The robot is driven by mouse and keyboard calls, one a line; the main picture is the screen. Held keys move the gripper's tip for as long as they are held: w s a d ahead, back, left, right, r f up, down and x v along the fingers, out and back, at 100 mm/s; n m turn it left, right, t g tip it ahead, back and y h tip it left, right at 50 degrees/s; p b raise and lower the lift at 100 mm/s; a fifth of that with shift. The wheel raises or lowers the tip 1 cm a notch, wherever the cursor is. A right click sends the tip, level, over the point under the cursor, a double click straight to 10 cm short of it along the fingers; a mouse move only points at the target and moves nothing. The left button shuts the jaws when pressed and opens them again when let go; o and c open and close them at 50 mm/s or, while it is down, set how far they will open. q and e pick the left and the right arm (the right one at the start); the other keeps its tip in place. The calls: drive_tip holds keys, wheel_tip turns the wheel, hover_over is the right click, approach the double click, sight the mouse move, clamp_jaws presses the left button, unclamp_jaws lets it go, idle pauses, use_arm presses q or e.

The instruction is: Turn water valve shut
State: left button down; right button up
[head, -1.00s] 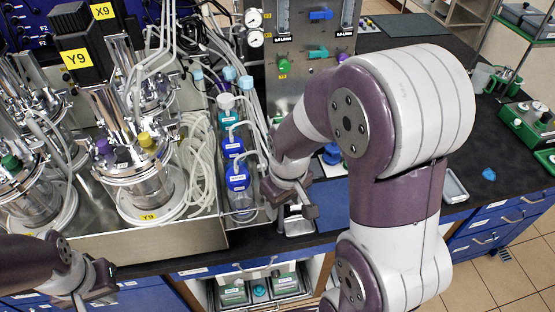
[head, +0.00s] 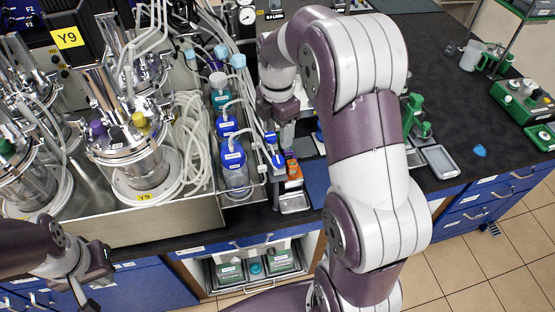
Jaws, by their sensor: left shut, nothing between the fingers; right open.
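The water valve cannot be picked out; my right arm covers most of the valve panel, and only a small part with a pressure gauge (head: 248,15) shows at the top edge. My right gripper (head: 284,138) points down, right of the blue-capped bottles (head: 232,155); its fingers are small and partly hidden. A blue item (head: 277,158) and an orange one (head: 293,170) show just below it, and contact cannot be told. My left gripper (head: 97,272) is shut and empty at the lower left, in front of the bench.
Steel-and-glass bioreactor vessels (head: 130,150) and coiled tubing (head: 192,140) fill the left. A grey tray (head: 440,162) and a green-based device (head: 522,100) stand on the black bench right of my arm.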

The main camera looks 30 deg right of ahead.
sight(278, 159)
use_arm(q)
drive_tip(key=shift+d+p, duration=0.1)
drive_tip(key=shift+p, duration=0.8)
use_arm(e)
wheel_tip(278, 159, down, 10)
drive_tip(key=shift+r, duration=0.15)
drive_tip(key=shift+d, duration=0.1)
drive_tip(key=shift+c, duration=0.2)
drive_tip(key=shift+w, duration=0.1)
drive_tip(key=c, duration=1)
